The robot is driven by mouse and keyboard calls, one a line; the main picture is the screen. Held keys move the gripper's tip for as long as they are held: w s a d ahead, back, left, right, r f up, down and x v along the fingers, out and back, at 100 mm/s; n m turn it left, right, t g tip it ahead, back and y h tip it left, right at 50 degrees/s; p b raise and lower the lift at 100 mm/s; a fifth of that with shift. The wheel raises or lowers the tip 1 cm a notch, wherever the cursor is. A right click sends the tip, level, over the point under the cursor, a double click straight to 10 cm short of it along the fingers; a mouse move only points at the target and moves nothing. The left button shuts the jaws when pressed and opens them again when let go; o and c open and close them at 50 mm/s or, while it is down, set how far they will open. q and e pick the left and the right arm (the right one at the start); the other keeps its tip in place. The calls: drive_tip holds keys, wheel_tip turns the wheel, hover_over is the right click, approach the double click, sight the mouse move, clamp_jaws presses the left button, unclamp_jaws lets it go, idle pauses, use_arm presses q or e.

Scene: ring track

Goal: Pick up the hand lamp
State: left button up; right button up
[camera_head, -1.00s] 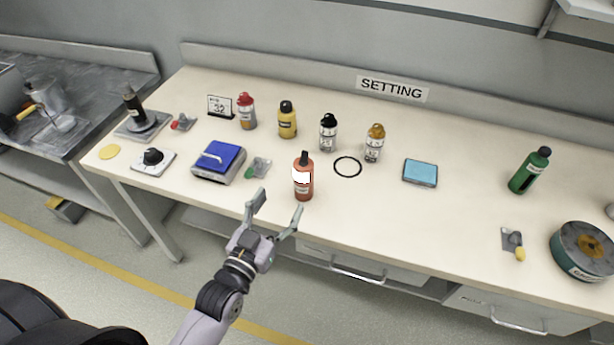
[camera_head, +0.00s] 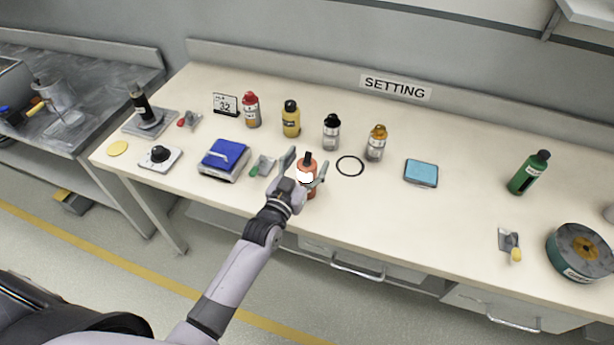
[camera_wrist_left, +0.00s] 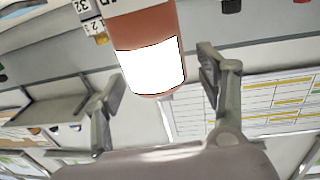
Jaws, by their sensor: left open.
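An orange-red, bottle-shaped cylinder (camera_head: 307,177) with a black top and a bright white patch stands upright near the table's front edge. I cannot tell surely whether it is the hand lamp; no other item looks plainly like one. My left gripper (camera_head: 308,158) is open, with a finger on each side of this cylinder in the head view and hiding part of it. In the left wrist view, the cylinder (camera_wrist_left: 150,28) shows large between the spread fingers of the left gripper (camera_wrist_left: 160,64). I cannot tell whether they touch it. My right gripper is not in view.
A black ring (camera_head: 350,166) lies to the right, and a blue device (camera_head: 224,158) to the left. Yellow (camera_head: 291,118), white-black (camera_head: 331,132) and amber (camera_head: 376,142) bottles stand behind. A light-blue box (camera_head: 421,173) lies farther right. The table (camera_head: 440,230) is clear around it.

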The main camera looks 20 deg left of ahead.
use_arm(q)
clamp_jaws()
idle(0.9)
drive_tip(key=shift+w+r, duration=0.1)
